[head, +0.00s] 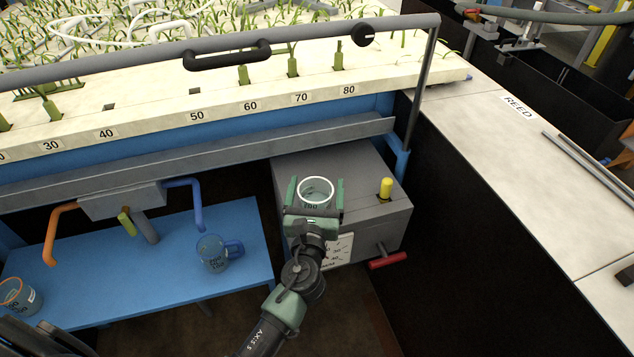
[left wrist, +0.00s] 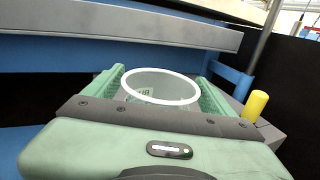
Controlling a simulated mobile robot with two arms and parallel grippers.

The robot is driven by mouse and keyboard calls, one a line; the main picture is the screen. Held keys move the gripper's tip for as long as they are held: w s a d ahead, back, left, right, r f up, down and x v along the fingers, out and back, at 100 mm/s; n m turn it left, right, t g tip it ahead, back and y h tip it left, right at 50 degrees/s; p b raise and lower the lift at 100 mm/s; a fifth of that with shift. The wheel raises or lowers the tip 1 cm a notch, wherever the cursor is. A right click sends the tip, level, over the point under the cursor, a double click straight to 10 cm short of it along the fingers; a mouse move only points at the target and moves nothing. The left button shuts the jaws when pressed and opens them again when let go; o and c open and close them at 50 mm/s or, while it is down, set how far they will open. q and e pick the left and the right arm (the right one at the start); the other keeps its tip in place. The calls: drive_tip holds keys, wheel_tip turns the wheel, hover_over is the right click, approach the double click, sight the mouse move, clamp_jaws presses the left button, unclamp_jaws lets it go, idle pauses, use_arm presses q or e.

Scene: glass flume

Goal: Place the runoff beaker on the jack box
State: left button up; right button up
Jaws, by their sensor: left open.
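The runoff beaker (head: 316,188), clear with a white rim and a number on its wall, is upright over the top of the grey jack box (head: 345,160). My left gripper (head: 315,184) is open, with its green fingers on either side of the beaker. The left wrist view also shows the beaker (left wrist: 158,88) between the fingers (left wrist: 160,90), with part of the jack box (left wrist: 268,130) behind. The beaker's base is hidden by the gripper, so I cannot tell directly whether it touches the box top. My right gripper is not in view.
A yellow knob (head: 386,187) stands on the box's right side, and a red handle (head: 388,260) sticks out in front. The flume's metal ledge (head: 200,155) runs behind.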

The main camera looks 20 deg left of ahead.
use_arm(q)
drive_tip(key=b+v, duration=0.1)
drive_tip(key=v, duration=0.9)
drive_tip(key=shift+s, duration=0.3)
